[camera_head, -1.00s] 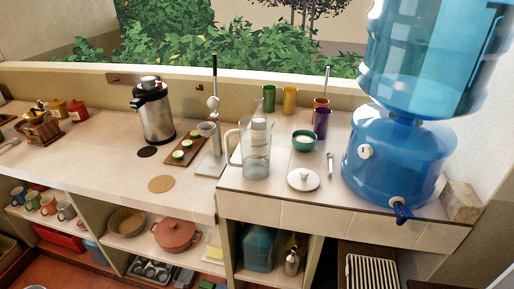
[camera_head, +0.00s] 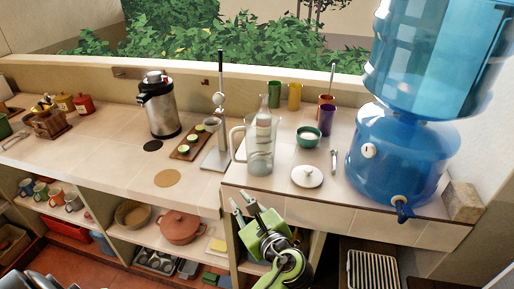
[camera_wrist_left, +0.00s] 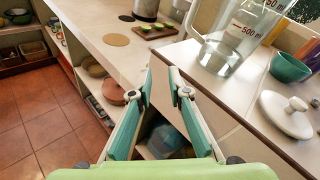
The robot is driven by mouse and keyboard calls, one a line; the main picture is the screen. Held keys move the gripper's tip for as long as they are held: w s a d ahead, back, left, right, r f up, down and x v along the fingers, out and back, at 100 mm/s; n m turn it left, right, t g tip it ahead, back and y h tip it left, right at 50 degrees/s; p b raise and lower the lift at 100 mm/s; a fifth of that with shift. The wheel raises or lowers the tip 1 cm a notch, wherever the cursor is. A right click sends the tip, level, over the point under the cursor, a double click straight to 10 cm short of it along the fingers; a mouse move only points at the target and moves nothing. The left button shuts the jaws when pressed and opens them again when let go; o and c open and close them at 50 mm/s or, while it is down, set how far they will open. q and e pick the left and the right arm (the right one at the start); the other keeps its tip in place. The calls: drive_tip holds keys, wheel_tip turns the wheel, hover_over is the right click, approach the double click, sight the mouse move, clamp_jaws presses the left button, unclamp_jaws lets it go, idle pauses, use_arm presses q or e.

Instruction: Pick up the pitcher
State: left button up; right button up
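The clear pitcher (camera_head: 261,158) stands upright on the tiled counter, its handle on the left side in the head view. A clear bottle-like shape shows behind or through it. The pitcher's lower part with volume marks fills the top of the left wrist view (camera_wrist_left: 228,55). My left gripper (camera_head: 243,200) is open and empty, in front of and below the counter's front edge, apart from the pitcher. Its two fingers, with teal sides, are spread in the left wrist view (camera_wrist_left: 162,82). My right gripper is out of view.
A white lid (camera_head: 307,177) and a green bowl (camera_head: 307,138) sit right of the pitcher. A metal press stand (camera_head: 219,155) is close on its left. A large blue water dispenser (camera_head: 402,160) stands further right. Open shelves lie below the counter.

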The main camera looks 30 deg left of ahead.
sight(234, 153)
use_arm(q)
wheel_tip(234, 153, up, 6)
drive_tip(key=w+d+m+t+y, duration=0.2)
drive_tip(key=w+m, duration=0.1)
drive_tip(key=shift+m, duration=0.3)
drive_tip(key=p+x, duration=0.2)
drive_tip(key=x, duration=0.6)
drive_tip(key=shift+s+a+r+p, duration=0.1)
drive_tip(key=shift+s+r+p, duration=0.1)
drive_tip(key=shift+p, duration=0.1)
drive_tip(key=p+x, duration=0.2)
drive_tip(key=x, duration=0.3)
drive_tip(key=shift+w+p, duration=0.2)
drive_tip(key=shift+p, duration=0.15)
drive_tip(key=shift+w+a+f, duration=0.1)
drive_tip(key=shift+w+a, duration=0.05)
drive_tip(key=shift+a, duration=0.1)
drive_tip(key=shift+d, duration=0.1)
clamp_jaws()
